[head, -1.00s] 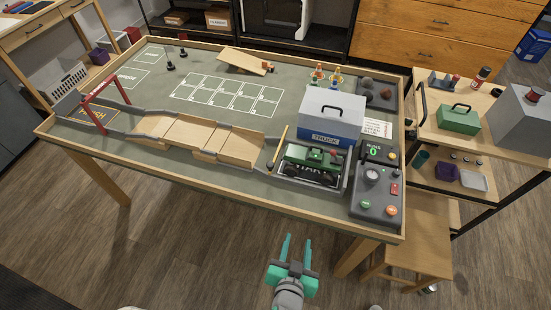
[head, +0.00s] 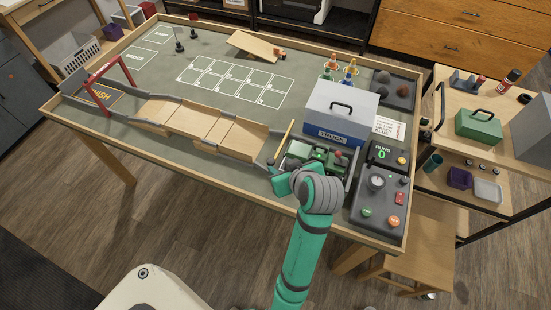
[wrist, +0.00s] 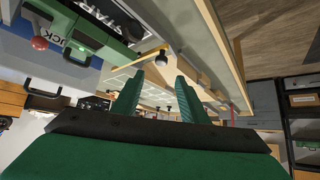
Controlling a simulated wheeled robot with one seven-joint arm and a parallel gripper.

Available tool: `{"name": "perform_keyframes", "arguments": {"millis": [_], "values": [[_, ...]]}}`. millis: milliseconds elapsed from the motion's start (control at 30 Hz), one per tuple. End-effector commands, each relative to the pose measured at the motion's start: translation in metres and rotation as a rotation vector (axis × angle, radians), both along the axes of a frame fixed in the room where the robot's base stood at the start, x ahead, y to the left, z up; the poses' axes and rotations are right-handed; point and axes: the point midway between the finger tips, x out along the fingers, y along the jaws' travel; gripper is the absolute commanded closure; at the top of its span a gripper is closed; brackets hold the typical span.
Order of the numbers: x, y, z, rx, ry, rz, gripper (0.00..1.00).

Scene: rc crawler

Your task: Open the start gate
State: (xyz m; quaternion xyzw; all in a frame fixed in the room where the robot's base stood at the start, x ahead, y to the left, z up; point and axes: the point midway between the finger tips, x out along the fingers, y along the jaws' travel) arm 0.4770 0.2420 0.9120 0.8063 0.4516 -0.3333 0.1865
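The start gate is a thin wooden bar (head: 284,143) at the left end of the start bay. In the head view it slants from a dark pivot near the table's front edge up toward the back. In the wrist view the bar (wrist: 138,61) runs to a dark rounded knob (wrist: 161,58), beyond and between my fingers in the picture. My gripper (wrist: 153,92) is open and empty, its two green fingers apart. In the head view my gripper (head: 280,178) is close to the bar's front end; contact cannot be told. The green crawler (head: 318,153) sits in the start bay, partly hidden by my wrist.
A grey truck case (head: 338,118) stands behind the crawler. A control box (head: 377,199) with buttons is at the right. The wooden ramp track (head: 200,127) runs left to a red finish arch (head: 108,70). The table's raised front rim (head: 180,178) lies beside my arm.

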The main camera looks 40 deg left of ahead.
Motion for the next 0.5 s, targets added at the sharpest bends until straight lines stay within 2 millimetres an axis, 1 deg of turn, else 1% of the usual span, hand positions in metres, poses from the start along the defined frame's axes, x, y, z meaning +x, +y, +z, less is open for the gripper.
{"name": "perform_keyframes", "arguments": {"millis": [167, 500], "values": [[0.005, 0.012, -0.013, -0.003, 0.004, 0.006, 0.6], [0.027, 0.047, -0.055, -0.002, 0.004, 0.005, 0.6]]}}
